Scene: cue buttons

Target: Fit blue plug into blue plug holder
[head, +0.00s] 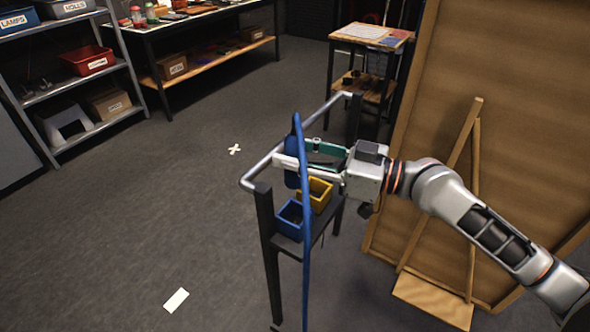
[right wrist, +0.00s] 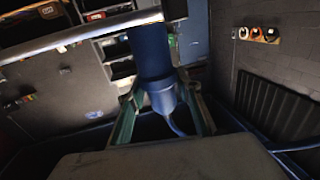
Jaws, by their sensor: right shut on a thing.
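My right gripper (head: 294,162) reaches in from the right and is shut on the blue plug (head: 291,178). The plug hangs upright, with a blue cable (head: 305,262) looping from its top and down past the stand. The blue plug holder (head: 289,219) is an open square box on the stand's small shelf, below the plug; a gap shows between them. In the right wrist view the blue plug (right wrist: 150,57) sits between the green fingers (right wrist: 160,115). My left gripper is not in view.
A yellow holder (head: 319,194) stands beside the blue one. The stand has a grey rail (head: 297,138) and dark legs near the gripper. A wooden board (head: 420,130) leans at right. Shelves (head: 60,95) and a workbench stand behind; the floor at left is mostly clear.

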